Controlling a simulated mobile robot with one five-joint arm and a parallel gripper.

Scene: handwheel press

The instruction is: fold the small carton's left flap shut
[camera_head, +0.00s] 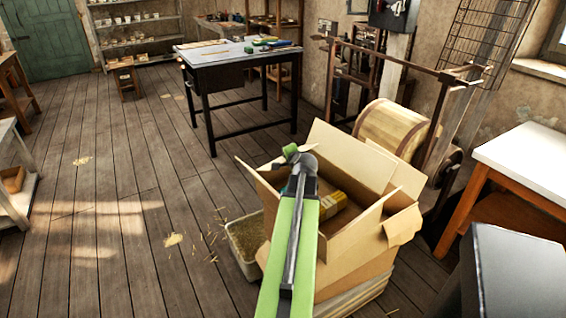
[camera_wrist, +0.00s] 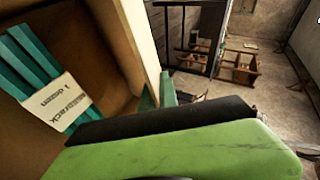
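The small carton (camera_head: 372,262) stands open, with its flaps spread. Its left flap (camera_head: 262,192) leans up and outward, partly covered by my arm. My gripper (camera_head: 292,151) is over the carton's left side, close to this flap. In the wrist view a pale cardboard panel edge (camera_wrist: 140,38), probably the flap, runs down to my gripper (camera_wrist: 158,95). Teal fingertips show at either side of its lower end. I cannot tell whether they touch or grip it. Inside the carton lies a teal bundle with a paper label (camera_wrist: 57,101).
A shallow bin (camera_head: 243,240) with straw-like bits stands left of the carton. A wooden drum on a frame (camera_head: 392,127) is behind it at the right. A white-topped table (camera_head: 525,150) is at the right, and a dark worktable (camera_head: 240,60) is farther back. The floor at left is largely open.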

